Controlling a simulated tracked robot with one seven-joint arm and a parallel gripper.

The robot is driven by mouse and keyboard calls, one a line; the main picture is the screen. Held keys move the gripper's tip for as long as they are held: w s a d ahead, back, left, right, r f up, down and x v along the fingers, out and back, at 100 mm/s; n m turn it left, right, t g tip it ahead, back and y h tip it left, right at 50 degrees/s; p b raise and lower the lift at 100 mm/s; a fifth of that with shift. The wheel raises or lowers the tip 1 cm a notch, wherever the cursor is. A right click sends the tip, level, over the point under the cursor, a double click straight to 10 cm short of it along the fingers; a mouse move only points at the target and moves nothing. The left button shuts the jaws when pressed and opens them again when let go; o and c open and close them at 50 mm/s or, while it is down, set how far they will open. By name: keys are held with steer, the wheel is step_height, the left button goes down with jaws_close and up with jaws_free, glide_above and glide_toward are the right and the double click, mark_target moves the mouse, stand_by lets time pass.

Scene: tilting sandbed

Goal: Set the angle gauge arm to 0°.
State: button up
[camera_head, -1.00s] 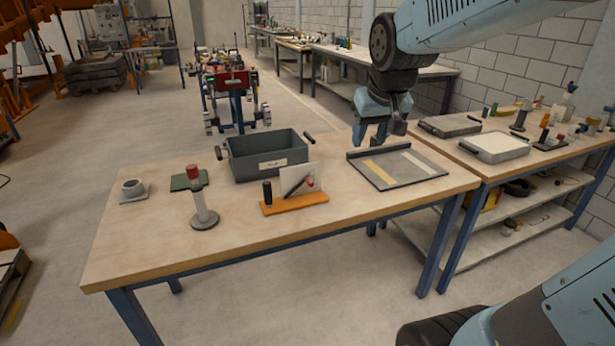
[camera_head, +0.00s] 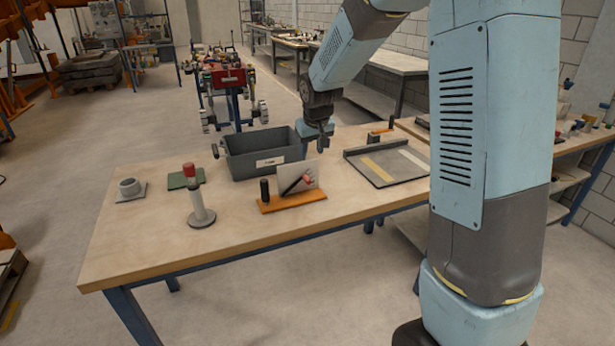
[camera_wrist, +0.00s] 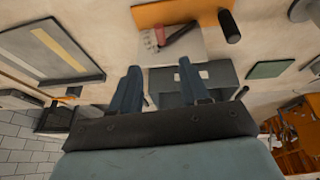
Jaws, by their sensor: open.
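The angle gauge has an orange base (camera_head: 292,202), an upright white plate (camera_head: 308,176) and a black post (camera_head: 265,189). Its dark arm (camera_head: 291,187) with a red end slants up to the right across the plate; the scale is too small to read. In the wrist view, the orange base (camera_wrist: 180,11), white plate (camera_wrist: 185,50) and the arm's red part (camera_wrist: 152,39) lie beyond my fingertips. My gripper (camera_head: 319,150) is above the table behind and right of the gauge, apart from it. In the wrist view, my gripper (camera_wrist: 160,72) is open, with nothing between its fingers.
A grey bin (camera_head: 264,154) stands behind the gauge, close to my gripper. A grey tray with strips (camera_head: 392,178) lies to the right. The front tabletop is clear.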

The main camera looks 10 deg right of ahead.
mark_target(307, 178)
steer(key=x, duration=1.4)
steer(key=shift+c, duration=0.3)
jaws_close()
